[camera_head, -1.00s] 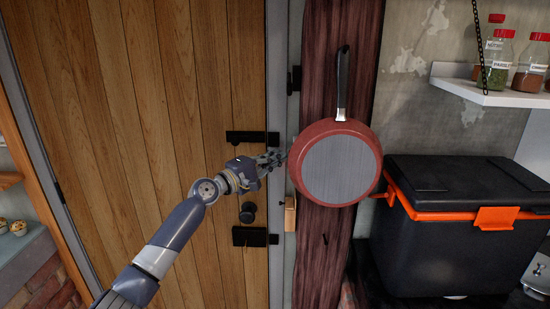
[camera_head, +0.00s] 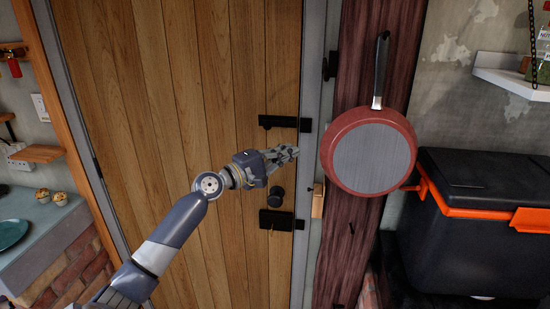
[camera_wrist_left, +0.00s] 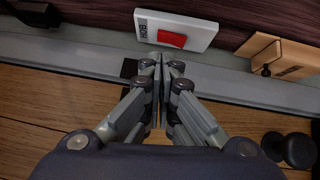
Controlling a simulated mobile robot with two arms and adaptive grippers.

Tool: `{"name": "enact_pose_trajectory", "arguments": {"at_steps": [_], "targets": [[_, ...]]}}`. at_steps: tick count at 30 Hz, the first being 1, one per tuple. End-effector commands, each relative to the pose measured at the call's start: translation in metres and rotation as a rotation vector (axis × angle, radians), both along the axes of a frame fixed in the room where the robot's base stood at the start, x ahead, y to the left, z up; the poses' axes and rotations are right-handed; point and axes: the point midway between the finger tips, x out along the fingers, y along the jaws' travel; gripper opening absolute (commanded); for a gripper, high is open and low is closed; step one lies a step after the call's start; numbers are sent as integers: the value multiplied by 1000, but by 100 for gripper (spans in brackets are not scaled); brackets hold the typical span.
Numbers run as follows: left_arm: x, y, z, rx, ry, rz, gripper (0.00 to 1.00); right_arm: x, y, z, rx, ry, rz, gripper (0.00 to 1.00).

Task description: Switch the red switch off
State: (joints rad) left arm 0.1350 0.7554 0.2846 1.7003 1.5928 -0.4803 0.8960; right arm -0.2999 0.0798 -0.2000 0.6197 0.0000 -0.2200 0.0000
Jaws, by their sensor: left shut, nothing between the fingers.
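The red switch (camera_wrist_left: 172,39) is a rocker on a white plate (camera_wrist_left: 199,34) lettered HOB, at the top middle of the left wrist view. My left gripper (camera_wrist_left: 161,62) is shut and empty, its fingertips just below the plate's lower edge in that view. I cannot tell whether they touch it. In the head view my left gripper (camera_head: 297,151) is in front of the door's right edge, left of the hanging pan. I cannot make out the red switch in the head view. My right gripper is not in view.
A red pan (camera_head: 369,152) hangs on a dark wooden post (camera_head: 338,255). A small wooden block (camera_head: 317,201) sits below the gripper, near a black doorknob (camera_head: 277,194). A black cooler (camera_head: 478,235) stands at right. A counter (camera_head: 40,245) is at left.

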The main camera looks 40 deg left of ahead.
Motion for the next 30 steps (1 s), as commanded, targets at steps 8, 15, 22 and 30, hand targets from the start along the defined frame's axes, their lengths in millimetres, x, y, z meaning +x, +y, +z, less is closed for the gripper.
{"name": "enact_pose_trajectory", "arguments": {"at_steps": [8, 15, 22, 30], "targets": [[-33, 8, -4, -1, 0, 1, 0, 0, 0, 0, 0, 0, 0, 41], [-41, 10, -3, 0, -1, 1, 0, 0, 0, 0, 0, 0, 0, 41], [-41, 10, -3, -1, -2, 1, 0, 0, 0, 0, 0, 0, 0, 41], [-40, 10, -4, 0, -1, 2, 0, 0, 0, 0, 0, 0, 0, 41]]}}
